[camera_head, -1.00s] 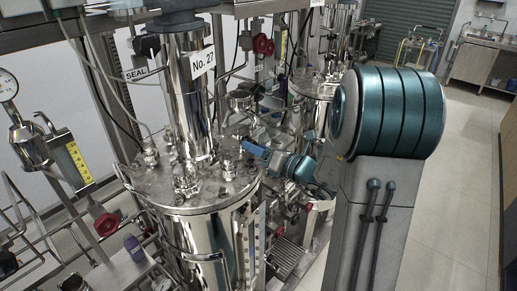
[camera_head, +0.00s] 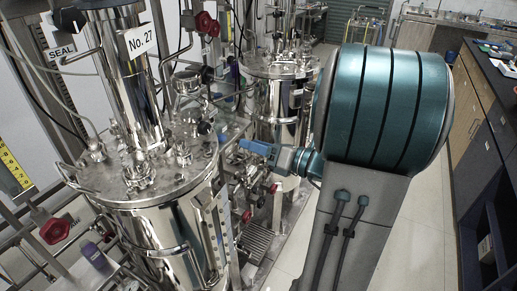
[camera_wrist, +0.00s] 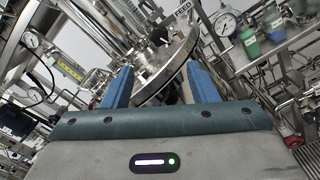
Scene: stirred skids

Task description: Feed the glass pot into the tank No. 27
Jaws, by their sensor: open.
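The tank No. 27 (camera_head: 150,225) is a shiny steel vessel at the left of the head view. Its flat lid (camera_head: 95,180) carries several fittings and a tall steel column with the No. 27 label (camera_head: 139,41). My gripper (camera_head: 245,146) is right of the lid, its blue end toward the tank. In the wrist view my gripper (camera_wrist: 160,85) has its two blue fingers apart, with nothing visible between them but background. A round steel flange (camera_wrist: 170,72) shows beyond the fingers. I cannot make out the glass pot in either view.
A second steel vessel (camera_head: 275,105) stands behind my gripper. Pipes, red-handled valves (camera_head: 54,231) and a yellow gauge (camera_head: 14,168) crowd the left. A dark-topped bench (camera_head: 490,75) with drawers is at the right, with clear floor (camera_head: 420,235) before it. Coloured bottles (camera_wrist: 250,42) show in the wrist view.

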